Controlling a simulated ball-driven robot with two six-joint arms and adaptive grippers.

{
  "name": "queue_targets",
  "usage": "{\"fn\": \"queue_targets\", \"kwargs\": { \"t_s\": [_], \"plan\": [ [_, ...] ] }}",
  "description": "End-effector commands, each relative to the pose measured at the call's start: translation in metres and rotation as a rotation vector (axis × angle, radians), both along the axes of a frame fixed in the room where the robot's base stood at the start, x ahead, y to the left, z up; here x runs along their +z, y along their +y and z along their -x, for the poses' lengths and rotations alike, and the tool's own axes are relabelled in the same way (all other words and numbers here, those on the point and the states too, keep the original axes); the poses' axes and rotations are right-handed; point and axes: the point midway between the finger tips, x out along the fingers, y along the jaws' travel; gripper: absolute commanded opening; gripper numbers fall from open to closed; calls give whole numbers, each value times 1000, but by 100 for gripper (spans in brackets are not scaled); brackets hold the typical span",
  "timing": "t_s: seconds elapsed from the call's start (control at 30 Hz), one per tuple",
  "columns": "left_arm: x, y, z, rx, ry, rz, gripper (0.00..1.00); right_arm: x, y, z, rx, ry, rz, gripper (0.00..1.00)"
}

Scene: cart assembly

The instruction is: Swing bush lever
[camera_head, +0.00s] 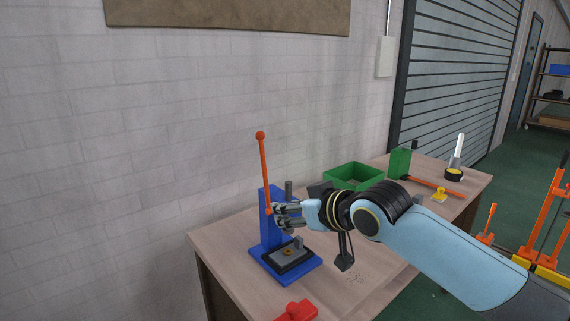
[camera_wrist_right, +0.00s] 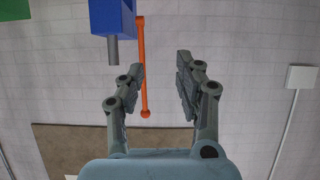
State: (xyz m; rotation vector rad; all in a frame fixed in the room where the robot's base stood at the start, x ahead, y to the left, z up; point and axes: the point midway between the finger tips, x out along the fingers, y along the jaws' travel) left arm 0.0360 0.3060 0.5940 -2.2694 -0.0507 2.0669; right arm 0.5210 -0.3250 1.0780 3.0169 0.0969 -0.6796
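The bush lever (camera_head: 265,172) is a thin orange rod with a ball at its top. It stands nearly upright on the blue press (camera_head: 266,235) on the table. The press has a grey ram and a dark plate with a small brass-coloured part on its base. My right gripper (camera_head: 277,216) is in front of the press column, below the lever's ball. In the right wrist view my right gripper (camera_wrist_right: 160,88) is open and empty. There the lever (camera_wrist_right: 142,65) shows between the fingers, nearer the left one, with no clear contact. My left gripper is out of view.
A green bin (camera_head: 353,177) and a green block (camera_head: 400,163) stand farther back on the wooden table (camera_head: 225,255). A red part (camera_head: 297,311) lies at the front. A brick wall is close behind the press. An orange cart frame (camera_head: 545,215) stands at the right.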

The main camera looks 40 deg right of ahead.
Motion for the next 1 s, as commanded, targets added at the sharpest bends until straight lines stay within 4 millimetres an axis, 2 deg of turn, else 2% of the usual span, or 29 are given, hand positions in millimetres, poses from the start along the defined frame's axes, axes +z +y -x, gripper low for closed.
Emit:
{"fn": "queue_targets", "kwargs": {
  "t_s": [0.03, 0.1, 0.2, 0.3, 0.43, 0.57, 0.9, 1.0],
  "plan": [
    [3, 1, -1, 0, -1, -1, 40, 29, -8, -20, 3, -80, -7, 35],
    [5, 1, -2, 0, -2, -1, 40, 60, -17, -40, 6, -174, -25, 35],
    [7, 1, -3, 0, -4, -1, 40, 94, -26, -58, 10, -270, -44, 35],
    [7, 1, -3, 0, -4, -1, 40, 112, -31, -67, 12, -322, -54, 35],
    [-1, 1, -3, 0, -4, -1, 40, 115, -32, -75, 11, -341, -60, 35],
    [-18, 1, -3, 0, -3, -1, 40, 111, -30, -89, 11, -342, -60, 35],
    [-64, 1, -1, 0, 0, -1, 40, 104, -26, -140, 11, -339, -61, 35],
    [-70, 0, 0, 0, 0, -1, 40, 105, -25, -149, 12, -335, -59, 32]
  ]
}}
